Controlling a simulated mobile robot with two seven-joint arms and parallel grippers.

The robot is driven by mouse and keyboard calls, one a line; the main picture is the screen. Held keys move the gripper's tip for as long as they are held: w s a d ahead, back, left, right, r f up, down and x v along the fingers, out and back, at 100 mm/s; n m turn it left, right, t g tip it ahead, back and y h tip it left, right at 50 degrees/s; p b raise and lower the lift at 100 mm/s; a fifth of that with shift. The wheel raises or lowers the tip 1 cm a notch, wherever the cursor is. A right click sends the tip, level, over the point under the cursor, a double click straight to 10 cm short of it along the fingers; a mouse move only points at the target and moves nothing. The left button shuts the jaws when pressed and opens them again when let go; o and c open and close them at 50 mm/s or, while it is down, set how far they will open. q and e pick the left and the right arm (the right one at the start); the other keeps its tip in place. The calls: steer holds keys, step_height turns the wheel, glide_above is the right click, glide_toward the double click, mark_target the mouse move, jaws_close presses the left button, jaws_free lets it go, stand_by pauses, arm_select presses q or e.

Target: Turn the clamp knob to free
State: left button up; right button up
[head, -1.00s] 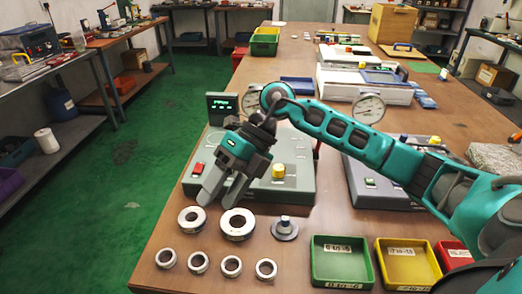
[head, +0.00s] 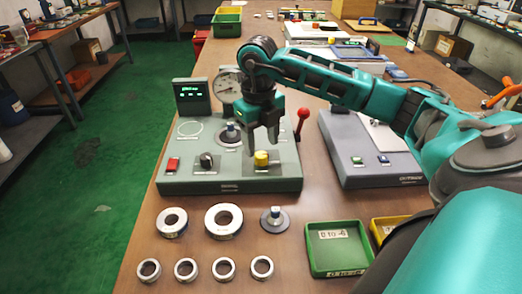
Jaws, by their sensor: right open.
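A grey-green fixture (head: 215,185) stands on the table with several controls. A yellow knob (head: 261,159) sits at its front right, and a black knob (head: 206,160) stands left of it. The labels are too small to read, so I cannot tell for sure which is the clamp knob. My right gripper (head: 263,148) points down with its fingers open, just above and around the yellow knob. I cannot tell whether it touches it. My left gripper is out of view.
The fixture also has a red button (head: 173,164), a red-tipped lever (head: 302,120), a dial gauge (head: 229,86) and a display (head: 192,96). Several metal rings lie in front. A green tray (head: 338,249) and a yellow tray (head: 386,228) stand at front right.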

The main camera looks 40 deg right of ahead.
mark_target(261, 154)
steer(key=shift+f, duration=1.65)
steer(key=c, duration=1.1)
